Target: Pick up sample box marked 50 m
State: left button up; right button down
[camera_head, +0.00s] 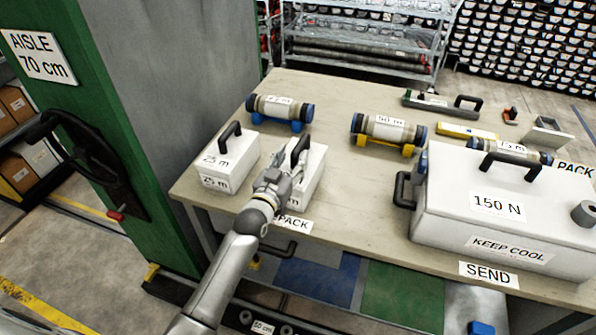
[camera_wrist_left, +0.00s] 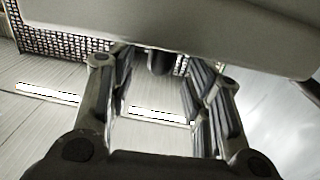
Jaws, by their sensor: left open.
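A white sample box (camera_head: 313,174) with a black handle (camera_head: 300,149) stands near the table's front edge. My left arm partly covers it, and only an "m" of its front label shows, so its number cannot be read. My left gripper (camera_head: 279,175) is open at the box's left side, close to the handle; contact cannot be told. In the left wrist view the open fingers (camera_wrist_left: 158,85) are apart, with a dark piece between their far ends, perhaps the handle. A pale surface fills the top there. My right gripper is not in view.
A box marked 25 m (camera_head: 228,163) stands close on the left. A core liner marked 50 m (camera_head: 388,130) lies on yellow cradles behind to the right. A large case marked 150 N (camera_head: 498,230) fills the right. A green column (camera_head: 95,105) stands left of the table.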

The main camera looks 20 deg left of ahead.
pick_arm(q)
jog(key=shift+w+d, duration=0.2)
jog(key=shift+w, duration=1.55)
grip_shut()
jog(key=shift+r, duration=0.2)
